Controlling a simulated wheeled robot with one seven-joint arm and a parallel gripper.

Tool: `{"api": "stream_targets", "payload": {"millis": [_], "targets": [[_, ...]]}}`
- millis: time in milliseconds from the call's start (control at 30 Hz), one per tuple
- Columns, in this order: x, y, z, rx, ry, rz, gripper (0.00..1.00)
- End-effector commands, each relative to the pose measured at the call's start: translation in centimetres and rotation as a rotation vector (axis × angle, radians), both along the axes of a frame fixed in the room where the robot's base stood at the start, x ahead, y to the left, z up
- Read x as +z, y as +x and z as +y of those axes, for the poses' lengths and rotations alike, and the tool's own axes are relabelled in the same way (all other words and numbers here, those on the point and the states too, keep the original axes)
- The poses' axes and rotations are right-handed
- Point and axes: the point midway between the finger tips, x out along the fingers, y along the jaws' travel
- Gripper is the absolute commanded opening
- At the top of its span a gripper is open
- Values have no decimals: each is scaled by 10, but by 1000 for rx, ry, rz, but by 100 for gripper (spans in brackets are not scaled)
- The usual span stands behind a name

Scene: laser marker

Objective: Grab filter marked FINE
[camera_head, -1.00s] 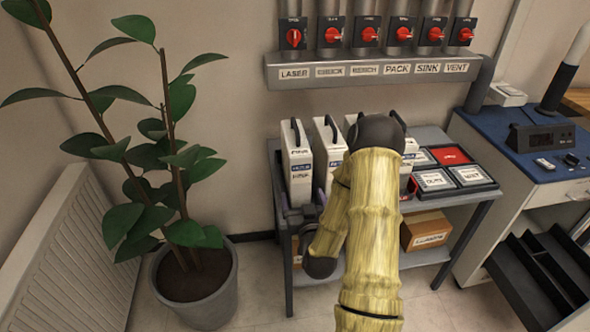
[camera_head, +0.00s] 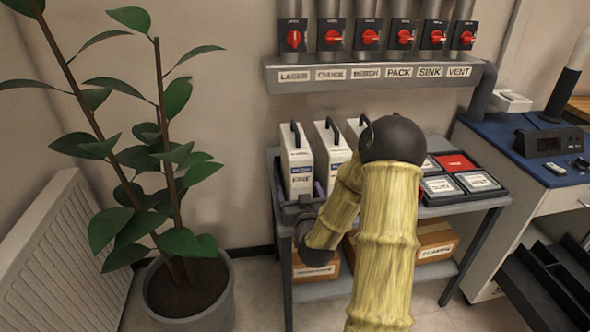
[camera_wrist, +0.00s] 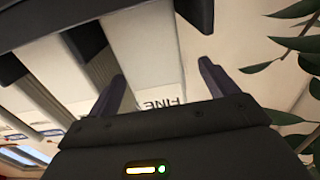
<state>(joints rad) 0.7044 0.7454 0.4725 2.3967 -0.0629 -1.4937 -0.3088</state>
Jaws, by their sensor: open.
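The leftmost filter (camera_head: 299,168) is a white upright box with a black top handle and a blue label band. It stands on the grey cart; the lettering below the band looks like FINE. In the wrist view its white face (camera_wrist: 152,60) shows the letters FINE upside down, partly hidden by my gripper. My gripper (camera_wrist: 165,76) is open, its two purple fingers on either side of this filter's lower face. In the head view my gripper (camera_head: 301,192) is low at the filter's front. I cannot tell whether the fingers touch it.
Two more white filters, a second (camera_head: 331,148) and a third (camera_head: 353,127), stand close to the right, partly behind my arm. A black tray (camera_head: 488,190) with white and red tiles lies farther right. Boxes (camera_head: 436,243) sit on the lower shelf. A plant (camera_head: 180,285) stands left.

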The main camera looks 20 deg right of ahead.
Motion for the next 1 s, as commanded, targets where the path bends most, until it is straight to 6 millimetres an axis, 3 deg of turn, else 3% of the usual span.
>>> {"api": "stream_targets", "payload": {"millis": [467, 800, 1000], "targets": [[-1, 10, -4, -1, -1, 0, 85], [-5, 50, -21, -1, -1, -2, 85], [-5, 55, -22, -1, -1, 1, 85]]}}
